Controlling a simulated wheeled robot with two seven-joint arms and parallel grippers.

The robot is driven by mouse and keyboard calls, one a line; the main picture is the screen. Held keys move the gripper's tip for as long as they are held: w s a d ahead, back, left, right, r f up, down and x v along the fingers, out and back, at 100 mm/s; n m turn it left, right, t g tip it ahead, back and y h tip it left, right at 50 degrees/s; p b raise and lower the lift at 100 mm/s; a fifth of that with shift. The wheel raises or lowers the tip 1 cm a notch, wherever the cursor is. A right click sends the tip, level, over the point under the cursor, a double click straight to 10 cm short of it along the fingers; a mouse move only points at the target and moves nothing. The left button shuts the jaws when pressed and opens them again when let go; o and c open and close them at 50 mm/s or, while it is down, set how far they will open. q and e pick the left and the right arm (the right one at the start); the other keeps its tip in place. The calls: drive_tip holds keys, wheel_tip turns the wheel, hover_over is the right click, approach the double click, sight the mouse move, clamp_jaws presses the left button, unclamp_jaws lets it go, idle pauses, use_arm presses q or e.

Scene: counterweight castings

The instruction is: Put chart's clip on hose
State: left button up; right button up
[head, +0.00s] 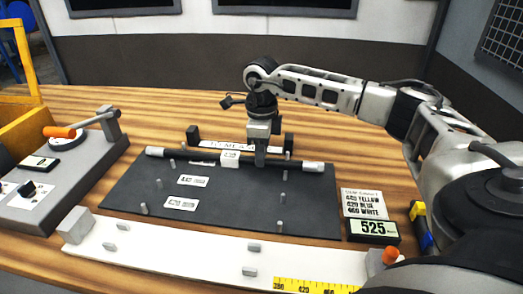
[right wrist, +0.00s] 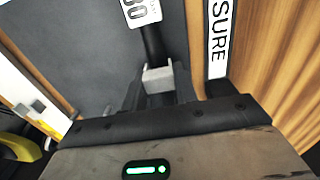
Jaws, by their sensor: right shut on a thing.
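The black hose (head: 185,154) lies across the dark mat (head: 235,200), with a pale fitting (head: 313,167) at its right end and a white number tag (head: 230,159) on it. My right gripper (head: 261,160) is down at the hose, right of the tag. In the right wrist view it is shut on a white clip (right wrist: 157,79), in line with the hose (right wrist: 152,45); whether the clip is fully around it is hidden. The chart (head: 363,204) lists clip colours yellow, blue and white. A yellow clip (head: 417,210) and a blue clip (head: 427,242) are at the right. My left gripper is not in view.
A display (head: 373,230) reading 525 stands below the chart. Several grey pegs stand on the mat, which also has two labels. A white rail (head: 190,246) with a yellow scale (head: 310,286) runs in front. A lever fixture (head: 75,165) stands at the left.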

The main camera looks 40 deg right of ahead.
drive_tip(key=shift+f, duration=0.25)
drive_tip(key=shift+f, duration=0.25)
drive_tip(key=o, duration=0.8)
drive_tip(key=shift+r+p, duration=2.4)
drive_tip(key=shift+r, duration=1.2)
drive_tip(key=shift+f, duration=0.1)
